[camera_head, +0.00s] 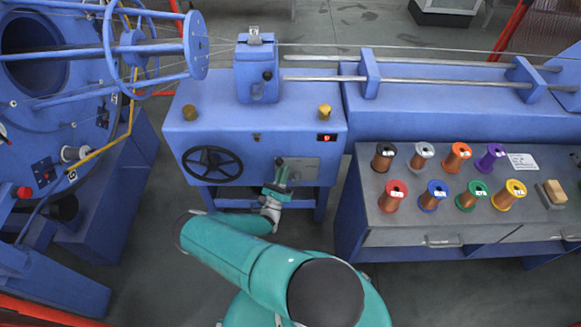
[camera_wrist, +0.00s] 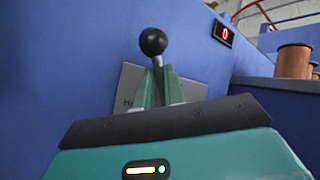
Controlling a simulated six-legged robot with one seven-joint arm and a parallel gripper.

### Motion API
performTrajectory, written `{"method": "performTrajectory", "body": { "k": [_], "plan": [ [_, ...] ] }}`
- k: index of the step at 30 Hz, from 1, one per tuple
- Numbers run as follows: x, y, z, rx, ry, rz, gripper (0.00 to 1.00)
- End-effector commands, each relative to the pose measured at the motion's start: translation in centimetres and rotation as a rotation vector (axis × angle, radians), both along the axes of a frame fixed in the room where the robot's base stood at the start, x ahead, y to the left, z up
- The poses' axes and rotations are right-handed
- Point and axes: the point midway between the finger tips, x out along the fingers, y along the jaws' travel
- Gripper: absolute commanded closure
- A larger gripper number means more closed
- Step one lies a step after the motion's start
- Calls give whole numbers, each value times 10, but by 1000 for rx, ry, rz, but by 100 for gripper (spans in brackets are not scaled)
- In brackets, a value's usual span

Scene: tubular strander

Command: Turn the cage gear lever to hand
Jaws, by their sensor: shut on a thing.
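The cage gear lever has a black ball knob (camera_wrist: 153,41) on a metal stem, standing up in front of a grey label plate (camera_wrist: 130,86) on the blue machine face. In the wrist view my gripper (camera_wrist: 160,88) has its two green fingers closed on the stem just below the knob. In the head view my gripper (camera_head: 282,172) is at the grey plate (camera_head: 305,170) on the front of the blue gearbox housing (camera_head: 240,135). The lever is mostly hidden there by my gripper. The plate's lettering is mostly covered, with only an "H" and part of a letter showing.
A black handwheel (camera_head: 211,163) is left of the plate. A red display (camera_head: 327,138) is above right, and it reads 0 in the wrist view (camera_wrist: 223,33). A bench (camera_head: 400,235) with several coloured spools stands at right. The caged strander (camera_head: 125,45) is at left.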

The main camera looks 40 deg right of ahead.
Motion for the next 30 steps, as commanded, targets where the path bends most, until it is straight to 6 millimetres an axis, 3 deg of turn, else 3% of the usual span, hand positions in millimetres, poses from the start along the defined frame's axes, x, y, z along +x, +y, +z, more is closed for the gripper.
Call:
{"method": "performTrajectory", "body": {
  "k": [10,26,27,30],
  "plan": [
    [7,15,-6,-75,81,0,100],
    [9,16,-9,-90,99,2,100],
    [9,16,-9,-90,98,3,86],
    [9,15,-9,-90,98,2,68]
  ]
}}
